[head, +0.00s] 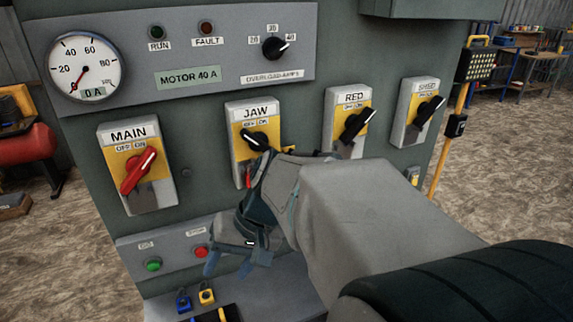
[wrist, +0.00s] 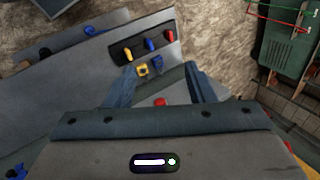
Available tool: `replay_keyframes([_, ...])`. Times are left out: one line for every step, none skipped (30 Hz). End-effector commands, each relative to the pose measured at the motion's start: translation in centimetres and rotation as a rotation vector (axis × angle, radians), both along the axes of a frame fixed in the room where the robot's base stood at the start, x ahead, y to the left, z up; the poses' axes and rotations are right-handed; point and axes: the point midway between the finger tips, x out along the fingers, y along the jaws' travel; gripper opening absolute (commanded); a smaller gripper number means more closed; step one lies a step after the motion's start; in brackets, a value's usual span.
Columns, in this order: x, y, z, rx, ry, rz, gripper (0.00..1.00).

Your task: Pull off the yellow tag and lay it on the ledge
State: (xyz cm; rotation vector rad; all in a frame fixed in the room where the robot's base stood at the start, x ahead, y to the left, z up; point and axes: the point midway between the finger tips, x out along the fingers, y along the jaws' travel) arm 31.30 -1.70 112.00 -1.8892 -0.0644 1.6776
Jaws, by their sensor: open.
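My gripper (head: 238,260) is open and points downward in front of the lower part of the cabinet, near the red button. In the wrist view its two fingers (wrist: 158,84) stand apart with nothing between them. No yellow tag shows clearly on a switch. Small yellow bits (head: 288,149) show beside the JAW switch (head: 254,140), partly hidden by my arm; I cannot tell what they are. A narrow red piece (head: 248,178) hangs below its black knob. The grey ledge (head: 165,311) runs along the cabinet's bottom and also shows in the wrist view (wrist: 85,75).
A yellow padlock (head: 206,296) and a blue padlock (head: 184,301) are on the ledge, beside a black mat (wrist: 120,48) with yellow, blue and red pieces. MAIN (head: 139,167), RED (head: 348,122) and SHED (head: 418,112) switches line the cabinet.

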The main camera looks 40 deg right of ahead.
Motion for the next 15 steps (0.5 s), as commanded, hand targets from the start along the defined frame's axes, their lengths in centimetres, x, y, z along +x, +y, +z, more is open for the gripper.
replay_keyframes([1.0,-1.4,-0.5,0.100,0.000,-0.086,0.49])
replay_keyframes([1.6,-2.1,-0.4,0.160,-0.011,-0.127,0.49])
replay_keyframes([2.5,-3.2,-0.2,0.236,-0.034,-0.182,0.49])
replay_keyframes([3.1,-4.1,0.0,0.292,-0.058,-0.225,0.49])
replay_keyframes([3.8,-5.2,0.2,0.346,-0.086,-0.267,0.49])
replay_keyframes([4.6,-6.8,0.6,0.413,-0.129,-0.322,0.49])
replay_keyframes([5.2,-8.2,0.8,0.462,-0.167,-0.364,0.49])
replay_keyframes([5.6,-9.7,1.2,0.507,-0.211,-0.406,0.49])
replay_keyframes([6.1,-11.9,1.5,0.561,-0.272,-0.463,0.49])
replay_keyframes([6.4,-13.6,1.9,0.595,-0.322,-0.503,0.49])
replay_keyframes([6.5,-15.3,2.1,0.625,-0.373,-0.543,0.49])
replay_keyframes([6.6,-17.7,2.5,0.659,-0.442,-0.594,0.49])
replay_keyframes([6.5,-19.4,2.7,0.679,-0.493,-0.629,0.49])
replay_keyframes([6.3,-21.0,3.0,0.694,-0.545,-0.663,0.49])
replay_keyframes([5.9,-23.1,3.3,0.709,-0.608,-0.703,0.49])
